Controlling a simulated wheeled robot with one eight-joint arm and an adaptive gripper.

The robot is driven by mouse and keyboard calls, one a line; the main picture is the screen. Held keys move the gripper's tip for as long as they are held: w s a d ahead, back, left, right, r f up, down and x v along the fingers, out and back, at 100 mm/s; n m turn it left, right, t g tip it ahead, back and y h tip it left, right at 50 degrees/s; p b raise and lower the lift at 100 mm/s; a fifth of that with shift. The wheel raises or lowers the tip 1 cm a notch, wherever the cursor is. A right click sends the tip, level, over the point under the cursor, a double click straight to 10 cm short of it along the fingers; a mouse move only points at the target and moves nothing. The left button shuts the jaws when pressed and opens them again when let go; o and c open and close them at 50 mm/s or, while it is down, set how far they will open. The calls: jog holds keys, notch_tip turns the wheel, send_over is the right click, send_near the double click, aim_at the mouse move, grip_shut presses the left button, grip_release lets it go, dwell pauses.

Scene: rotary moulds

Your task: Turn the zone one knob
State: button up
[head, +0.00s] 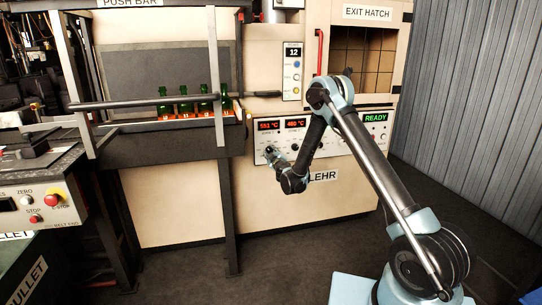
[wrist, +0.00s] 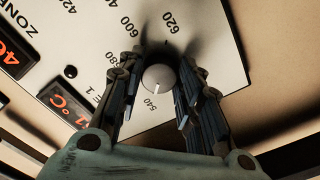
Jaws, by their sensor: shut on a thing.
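The zone one knob (wrist: 157,78) is a round pale grey knob on the white lehr panel, in the middle of the wrist view. Its white line points down in the picture, close to the 540 mark; 580, 600 and 620 also show on the dial. My gripper (wrist: 158,66) has its dark fingers on both sides of the knob and is shut on it. In the head view my gripper (head: 271,153) is at the lower left of the panel (head: 340,135) and hides the knob. The zone one display (head: 269,125) reads about 551 °C.
The zone two display (head: 296,123) reads about 460 and a green READY display (head: 375,118) is lit. Green bottles (head: 184,101) stand behind the push bar (head: 150,101) at the left. The exit hatch (head: 362,57) is above the panel.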

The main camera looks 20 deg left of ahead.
jog(key=o, duration=1.1)
jog(key=shift+c, duration=0.2)
jog(key=v, duration=0.7)
jog(key=shift+s+d, duration=0.15)
jog(key=shift+s, duration=0.05)
jog(key=shift+f, duration=0.1)
